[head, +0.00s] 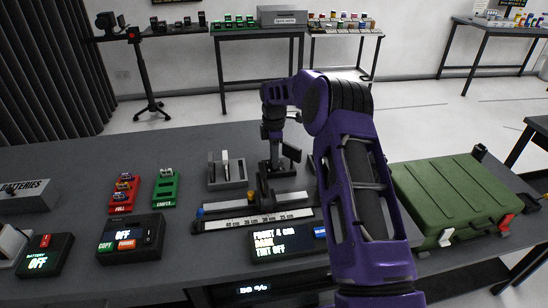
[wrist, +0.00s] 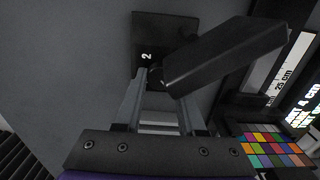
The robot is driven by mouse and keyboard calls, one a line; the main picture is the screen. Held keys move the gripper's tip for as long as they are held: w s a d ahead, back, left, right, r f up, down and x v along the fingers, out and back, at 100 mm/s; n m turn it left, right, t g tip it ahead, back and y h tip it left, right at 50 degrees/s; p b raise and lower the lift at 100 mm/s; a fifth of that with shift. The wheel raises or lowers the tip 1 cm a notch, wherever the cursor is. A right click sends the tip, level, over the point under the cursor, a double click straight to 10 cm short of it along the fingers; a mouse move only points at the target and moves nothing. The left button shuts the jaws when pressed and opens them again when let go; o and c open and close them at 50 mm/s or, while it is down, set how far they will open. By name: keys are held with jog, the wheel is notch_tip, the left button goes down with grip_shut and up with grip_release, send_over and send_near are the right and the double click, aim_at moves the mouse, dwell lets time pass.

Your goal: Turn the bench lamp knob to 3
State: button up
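The bench lamp has a dark square base (wrist: 141,27) with a white "2" on it in the wrist view, and a black lamp head (wrist: 220,57) that juts across to the right. In the head view the lamp head (head: 291,151) stands on the table, close under my gripper. My gripper (wrist: 156,85) points down at the lamp base with its two fingers apart. A dark, round knob-like part (wrist: 155,77) shows at the fingertips, partly covered by the lamp head. I cannot tell whether the fingers touch it. My gripper also shows in the head view (head: 277,147), mostly in dark shade.
A camera rail with a ruler (head: 255,219) and a display box (head: 288,241) stand in front of the lamp. A grey holder (head: 227,184) is to its left, a green case (head: 455,197) to the right. A colour chart (wrist: 272,145) lies near my gripper.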

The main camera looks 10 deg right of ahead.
grip_shut()
jog(key=shift+m, duration=0.4)
jog(key=m, duration=0.5)
jog(key=shift+m, duration=0.3)
jog(key=m, duration=0.5)
jog(key=shift+m, duration=0.7)
jog(key=o, duration=0.8)
grip_release()
jog(key=shift+c, duration=0.2)
